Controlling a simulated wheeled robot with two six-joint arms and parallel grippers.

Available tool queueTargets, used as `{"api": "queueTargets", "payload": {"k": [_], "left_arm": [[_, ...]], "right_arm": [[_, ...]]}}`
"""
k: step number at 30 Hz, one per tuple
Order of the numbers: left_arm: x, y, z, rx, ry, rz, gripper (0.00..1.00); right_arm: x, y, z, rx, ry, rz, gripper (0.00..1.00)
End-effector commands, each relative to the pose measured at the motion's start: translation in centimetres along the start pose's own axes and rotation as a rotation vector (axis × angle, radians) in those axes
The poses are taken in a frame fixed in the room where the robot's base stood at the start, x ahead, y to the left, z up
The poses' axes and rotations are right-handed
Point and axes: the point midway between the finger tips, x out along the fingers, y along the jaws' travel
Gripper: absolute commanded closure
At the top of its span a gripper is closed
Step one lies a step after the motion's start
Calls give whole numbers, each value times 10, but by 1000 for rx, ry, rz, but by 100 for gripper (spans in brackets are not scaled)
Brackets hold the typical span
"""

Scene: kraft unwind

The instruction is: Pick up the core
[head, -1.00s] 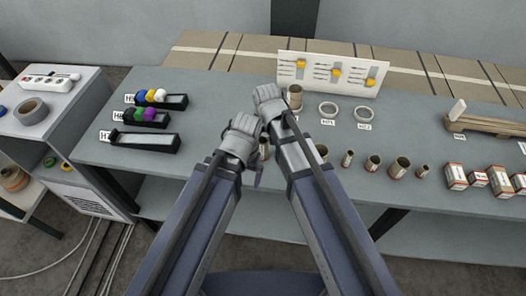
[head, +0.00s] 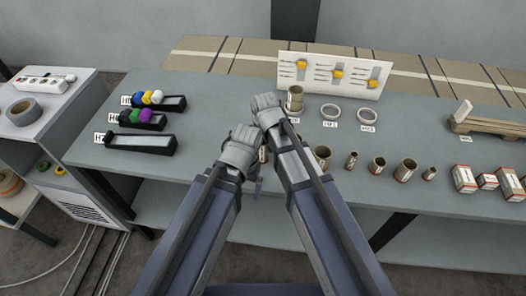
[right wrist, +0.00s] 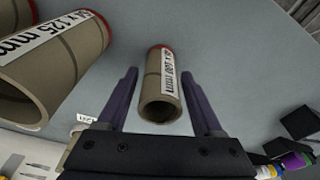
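A small brown cardboard core (right wrist: 160,88) with a white label and a red-edged far end lies between the fingers of my right gripper (right wrist: 160,74) in the right wrist view. The fingers are open, one on each side of it, with visible gaps. More cores stand in a row to the right, including a wide one (head: 322,153) and a small one (head: 351,160).
A larger core (right wrist: 60,60) is close to the left finger in the right wrist view. Bare tabletop lies left of my arms.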

Motion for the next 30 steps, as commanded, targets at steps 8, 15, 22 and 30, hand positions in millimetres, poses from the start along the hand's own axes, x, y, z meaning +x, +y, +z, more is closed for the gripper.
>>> {"api": "queueTargets", "payload": {"k": [8,15,22,30], "left_arm": [[0,0,0,0,0,0,0],[0,0,0,0,0,0,0],[0,0,0,0,0,0,0],[-3,0,0,0,0,0,0]], "right_arm": [[0,0,0,0,0,0,65],[0,0,0,0,0,0,92],[0,0,0,0,0,0,100],[-3,0,0,0,0,0,100]]}}
